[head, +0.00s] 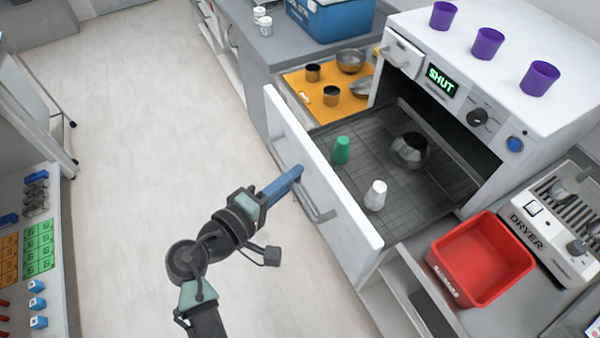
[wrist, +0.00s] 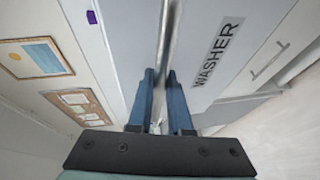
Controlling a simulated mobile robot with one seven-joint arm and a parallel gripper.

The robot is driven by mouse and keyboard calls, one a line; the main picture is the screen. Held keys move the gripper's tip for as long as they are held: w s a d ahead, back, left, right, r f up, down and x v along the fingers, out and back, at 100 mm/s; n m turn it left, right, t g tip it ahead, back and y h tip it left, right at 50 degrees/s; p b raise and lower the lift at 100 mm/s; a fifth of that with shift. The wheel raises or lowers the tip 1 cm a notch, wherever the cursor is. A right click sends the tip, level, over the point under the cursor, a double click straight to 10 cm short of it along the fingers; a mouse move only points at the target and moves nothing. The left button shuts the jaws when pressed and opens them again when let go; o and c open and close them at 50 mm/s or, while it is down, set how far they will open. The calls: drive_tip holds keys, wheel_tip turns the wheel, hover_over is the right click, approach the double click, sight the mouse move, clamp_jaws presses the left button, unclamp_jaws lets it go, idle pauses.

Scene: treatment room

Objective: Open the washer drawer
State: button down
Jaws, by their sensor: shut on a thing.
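The washer drawer (head: 290,130) is pulled out from the white washer (head: 420,35), its dark rack (head: 360,165) exposed. On the rack stand a green cup (head: 342,150), a white cup (head: 375,196) and a dark metallic vessel (head: 410,150). My gripper (head: 299,172) reaches the drawer's outer face from the left. Its blue fingers also show in the wrist view (wrist: 161,75), shut on the drawer's bar handle (wrist: 168,40), beside the "WASHER" label (wrist: 217,50). The handle (head: 318,208) shows partly in the head view; my fingers hide its upper end. The washer's display (head: 441,81) reads "SHUT".
Purple cups (head: 487,43) stand on the washer. A red bin (head: 480,258) and a dryer unit (head: 555,225) are at right. An orange mat (head: 315,90) with metal vessels and a blue cooler (head: 330,15) are behind. The floor (head: 150,120) at left is clear.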

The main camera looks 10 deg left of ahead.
drive_tip(key=shift+a, duration=0.15)
drive_tip(key=c, duration=1.1)
unclamp_jaws()
drive_tip(key=shift+s, duration=0.1)
drive_tip(key=b+v, duration=0.2)
drive_tip(key=v, duration=1.1)
